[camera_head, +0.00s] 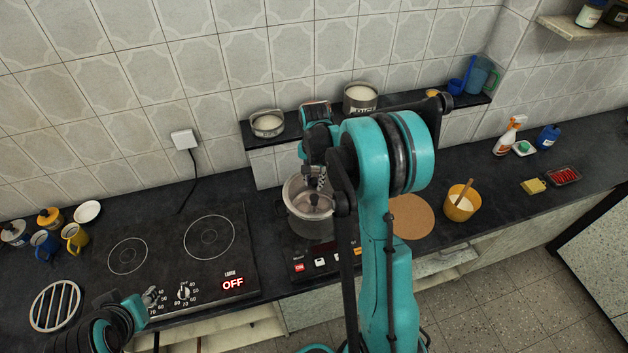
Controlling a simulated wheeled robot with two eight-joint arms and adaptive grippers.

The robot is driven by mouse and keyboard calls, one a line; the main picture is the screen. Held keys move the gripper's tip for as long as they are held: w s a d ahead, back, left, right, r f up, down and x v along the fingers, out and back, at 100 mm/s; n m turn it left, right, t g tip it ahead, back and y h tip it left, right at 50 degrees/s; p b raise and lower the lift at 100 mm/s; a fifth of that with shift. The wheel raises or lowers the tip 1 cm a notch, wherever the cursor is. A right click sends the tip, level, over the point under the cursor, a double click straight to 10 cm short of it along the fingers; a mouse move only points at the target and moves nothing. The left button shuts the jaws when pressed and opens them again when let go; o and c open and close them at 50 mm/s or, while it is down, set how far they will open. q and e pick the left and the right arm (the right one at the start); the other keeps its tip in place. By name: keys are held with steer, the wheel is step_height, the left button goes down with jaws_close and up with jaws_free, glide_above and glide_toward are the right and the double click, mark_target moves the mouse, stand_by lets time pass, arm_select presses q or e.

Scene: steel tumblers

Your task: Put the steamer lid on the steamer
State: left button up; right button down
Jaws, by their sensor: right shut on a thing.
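The steamer (310,228) is a grey metal pot on the small black cooker in the middle of the counter. The steamer lid (318,211) shows as a greyish disc with a small knob at the steamer's mouth. My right gripper (315,184) points down over it and is shut on the lid at its knob. I cannot tell whether the lid touches the rim. My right arm hides the steamer's right side. My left gripper (150,297) is low at the left, by the hob's front edge and away from the steamer; its fingers are too small to read.
A black two-ring hob (170,258) reading OFF lies to the left. A round cork mat (411,217) and a yellow pot with a wooden handle (460,203) stand to the right. A raised ledge behind holds a white-filled pot (267,124) and a tin (360,98). Mugs (75,238) stand far left.

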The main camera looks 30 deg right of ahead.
steer(key=shift+f+b, duration=0.7)
steer(key=shift+f, duration=0.05)
stand_by(0.3)
steer(key=c, duration=1.2)
jaws_free()
steer(key=shift+o, duration=0.2)
step_height(320, 180, up, 12)
steer(key=s+a+f+n+t+b, duration=0.3)
steer(key=s+a+f+n+b, duration=0.3)
steer(key=s, duration=0.3)
steer(key=s+a+f+n+t+b, duration=0.3)
steer(key=s+a+f+n+b, duration=0.2)
steer(key=s+a+f+b, duration=0.2)
steer(key=s+a+b, duration=0.2)
steer(key=shift+s+a+f+n+t, duration=0.15)
steer(key=shift+s+f+n+t, duration=0.2)
steer(key=shift+s+n+t, duration=0.05)
